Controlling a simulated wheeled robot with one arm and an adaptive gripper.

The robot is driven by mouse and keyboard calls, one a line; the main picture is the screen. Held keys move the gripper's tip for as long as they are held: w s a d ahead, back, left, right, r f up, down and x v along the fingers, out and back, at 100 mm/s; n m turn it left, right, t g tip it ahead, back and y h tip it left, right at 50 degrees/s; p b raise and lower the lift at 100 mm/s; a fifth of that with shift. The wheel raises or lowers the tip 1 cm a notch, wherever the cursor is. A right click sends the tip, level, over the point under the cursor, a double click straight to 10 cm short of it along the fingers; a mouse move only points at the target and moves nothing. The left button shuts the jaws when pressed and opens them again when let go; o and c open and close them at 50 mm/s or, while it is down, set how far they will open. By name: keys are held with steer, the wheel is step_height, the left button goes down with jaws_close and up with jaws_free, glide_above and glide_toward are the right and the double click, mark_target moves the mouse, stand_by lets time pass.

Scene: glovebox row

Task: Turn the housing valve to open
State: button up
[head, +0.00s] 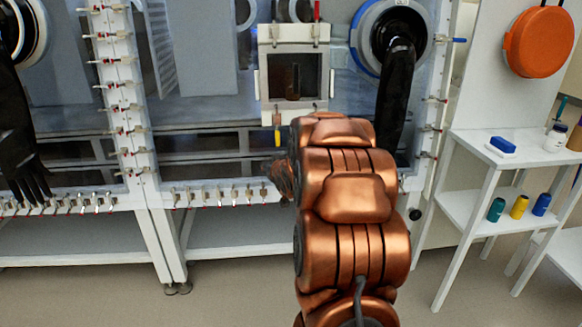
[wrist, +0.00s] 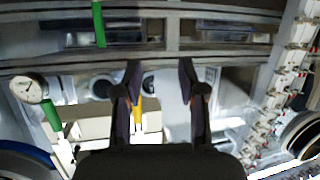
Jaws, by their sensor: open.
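A white box-shaped housing with a dark window (head: 293,75) is mounted on the glovebox front in the head view. A yellow lever (head: 277,136) hangs down below its lower left corner. In the wrist view a yellow lever (wrist: 138,112) shows between my fingers, close to the left one. It looks farther off than the fingertips, and I see no contact. My gripper (wrist: 160,78) is open with nothing held. In the head view my gripper is a dark shape (head: 283,180) below the yellow lever, mostly hidden behind my copper arm.
A black glove (head: 394,95) hangs from a port right of the housing, and another (head: 18,140) at far left. Clamps (head: 228,194) line the lower frame. A white side table (head: 515,147) stands right. The wrist view shows green levers (wrist: 99,22) and a round gauge (wrist: 29,88).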

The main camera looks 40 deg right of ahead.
steer(key=d+f+t+h+b, duration=0.2)
steer(key=d+f+t+b, duration=0.2)
steer(key=d, duration=0.7)
steer(key=shift+m, duration=0.3)
steer(key=shift+x, duration=3.85)
steer(key=shift+s+d+r, duration=0.1)
steer(key=shift+r, duration=0.05)
jaws_close()
